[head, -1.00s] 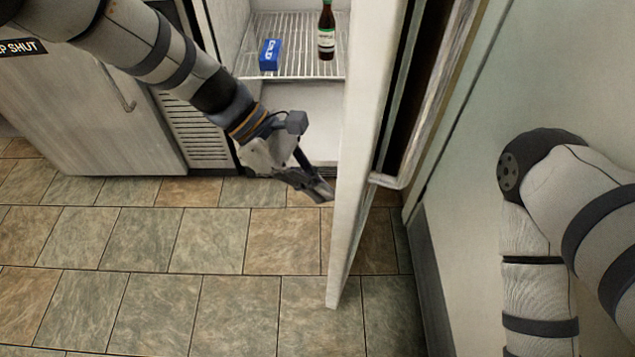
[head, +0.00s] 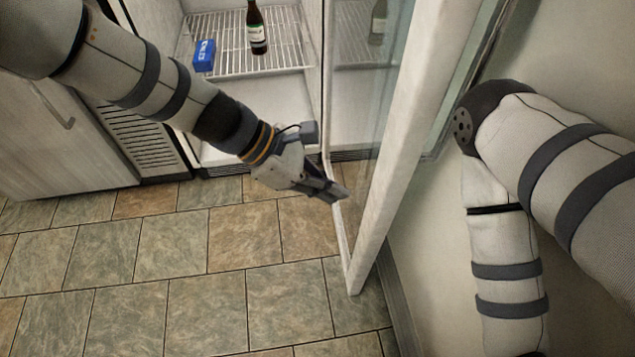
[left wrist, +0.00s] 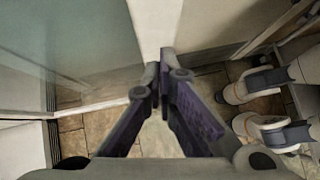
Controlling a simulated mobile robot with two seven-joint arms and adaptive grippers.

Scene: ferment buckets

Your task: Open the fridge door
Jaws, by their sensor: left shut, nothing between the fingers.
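The fridge door (head: 410,130) stands open in the head view, swung out to the right, with a pale frame and a glass pane. The fridge interior (head: 262,100) is exposed to its left. My left gripper (head: 338,194) is shut and empty, with its fingertips at the inner side of the door frame, low down; I cannot tell if they touch. In the left wrist view the closed fingertips (left wrist: 161,78) lie by the door's pale edge (left wrist: 155,25). My right arm shows at the right, but its gripper is not in view.
A wire shelf (head: 285,40) inside holds a dark bottle (head: 257,30) and a blue box (head: 204,56). A grey cabinet (head: 50,140) stands to the left. A wall is close behind the door at the right. The tiled floor (head: 210,290) in front is clear.

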